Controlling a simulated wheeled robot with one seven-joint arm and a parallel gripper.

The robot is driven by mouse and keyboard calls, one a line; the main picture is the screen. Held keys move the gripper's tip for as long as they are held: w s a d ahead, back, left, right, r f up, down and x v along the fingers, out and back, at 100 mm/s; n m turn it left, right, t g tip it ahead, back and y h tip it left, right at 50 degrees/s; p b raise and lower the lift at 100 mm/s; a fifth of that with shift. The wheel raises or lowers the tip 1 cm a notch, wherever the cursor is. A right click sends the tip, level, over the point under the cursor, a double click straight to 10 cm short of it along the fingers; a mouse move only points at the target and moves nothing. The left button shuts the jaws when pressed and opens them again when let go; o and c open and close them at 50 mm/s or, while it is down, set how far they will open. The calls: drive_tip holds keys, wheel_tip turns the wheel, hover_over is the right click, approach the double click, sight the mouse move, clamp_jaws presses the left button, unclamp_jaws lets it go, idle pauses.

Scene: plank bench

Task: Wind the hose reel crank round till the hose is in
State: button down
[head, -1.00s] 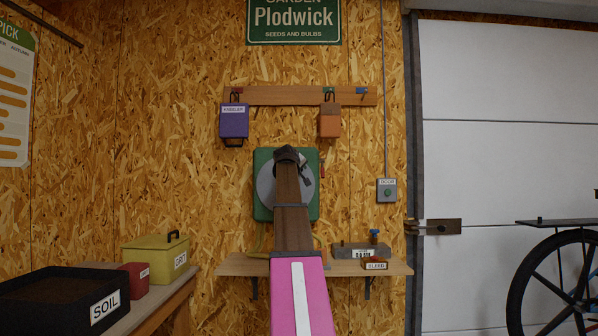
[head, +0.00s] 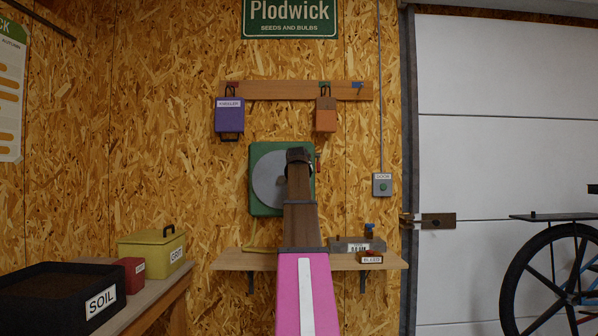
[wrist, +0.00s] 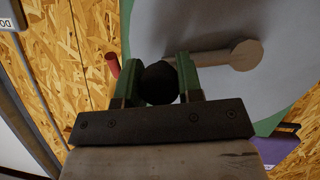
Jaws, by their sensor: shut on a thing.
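The hose reel is a green plate (head: 264,208) with a grey disc (head: 268,180) on the plank wall; my arm covers part of it. The wrist view shows the grey disc (wrist: 222,22) close up, with a pale crank arm (wrist: 212,57) running from its round hub to a black knob (wrist: 160,82). My gripper (wrist: 158,88) is shut on the knob, one green finger on each side. In the head view my gripper (head: 299,155) is at the disc's upper right. A thin yellowish strip (head: 262,249), possibly hose, shows below the reel at the shelf.
A red part (wrist: 113,66) sticks out beside the reel. A shelf (head: 232,260) with small blocks is below. A purple box (head: 229,116) and an orange box (head: 326,120) hang above. A bench with a soil tray (head: 60,290) is left, a wheel (head: 512,290) right.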

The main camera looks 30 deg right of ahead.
drive_tip(key=shift+s+d+f+m+y, duration=0.15)
drive_tip(key=shift+f+m+y, duration=0.25)
drive_tip(key=shift+f+m, duration=0.35)
drive_tip(key=shift+w+a+f+m+t+y, duration=0.8)
drive_tip(key=shift+a+f+m+t, duration=0.65)
drive_tip(key=shift+m, duration=0.9)
drive_tip(key=shift+w+a+f+m+t+y, duration=0.85)
drive_tip(key=shift+a+f+m, duration=0.3)
drive_tip(key=shift+f+m, duration=1)
drive_tip(key=shift+w+a+f+m+t+y, duration=0.75)
drive_tip(key=shift+a+f+m+t, duration=0.55)
drive_tip(key=shift+m, duration=1.25)
drive_tip(key=c, duration=0.8)
unclamp_jaws()
drive_tip(key=s, duration=0.3)
drive_tip(key=s+a, duration=0.1)
drive_tip(key=s, duration=0.6)
drive_tip(key=shift+s+a, duration=0.3)
drive_tip(key=shift+a, duration=0.1)
